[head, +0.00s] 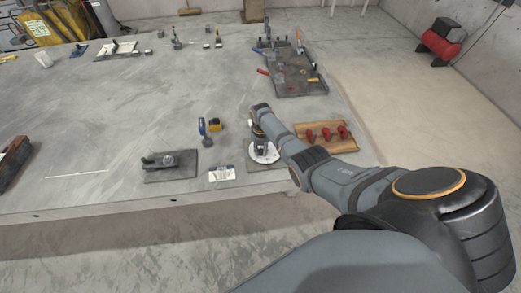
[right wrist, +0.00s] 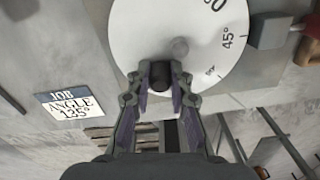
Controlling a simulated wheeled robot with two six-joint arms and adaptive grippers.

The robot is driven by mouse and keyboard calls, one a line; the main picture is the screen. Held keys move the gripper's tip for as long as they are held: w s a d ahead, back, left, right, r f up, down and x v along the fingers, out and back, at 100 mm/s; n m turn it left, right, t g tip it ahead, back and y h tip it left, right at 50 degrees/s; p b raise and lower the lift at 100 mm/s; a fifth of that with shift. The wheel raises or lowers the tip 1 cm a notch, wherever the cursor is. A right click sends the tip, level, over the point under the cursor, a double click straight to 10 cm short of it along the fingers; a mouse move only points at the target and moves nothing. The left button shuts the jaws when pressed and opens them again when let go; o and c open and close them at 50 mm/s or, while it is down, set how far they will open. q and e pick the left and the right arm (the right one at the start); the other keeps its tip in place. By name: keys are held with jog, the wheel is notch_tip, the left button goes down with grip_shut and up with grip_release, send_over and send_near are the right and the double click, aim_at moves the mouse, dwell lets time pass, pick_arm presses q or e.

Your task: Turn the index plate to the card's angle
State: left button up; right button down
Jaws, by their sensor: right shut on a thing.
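The index plate (right wrist: 150,30) is a white disc with angle marks; a 45° mark shows at its right. It also shows in the head view (head: 267,157), partly behind my right gripper, near the table's front edge. My right gripper (right wrist: 162,75) is shut on a dark upright knob (right wrist: 160,70) at the plate's near rim. In the head view the right gripper (head: 259,139) reaches down over the plate. The card (right wrist: 70,104) reads JOB ANGLE 135° and lies left of the plate, also seen in the head view (head: 222,174). My left gripper is out of view.
A grey block (right wrist: 269,31) stands right of the plate. A wooden tray (head: 343,147) with red clamps is to the right. A dark base (head: 159,176) with a fixture is left of the card. A blue-handled tool and yellow item (head: 215,125) lie behind.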

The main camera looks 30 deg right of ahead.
dwell(0.4)
jog(key=c, duration=1.2)
grip_release()
jog(key=shift+r, duration=0.1)
notch_tip(320, 180, up, 12)
jog(key=shift+f, duration=0.2)
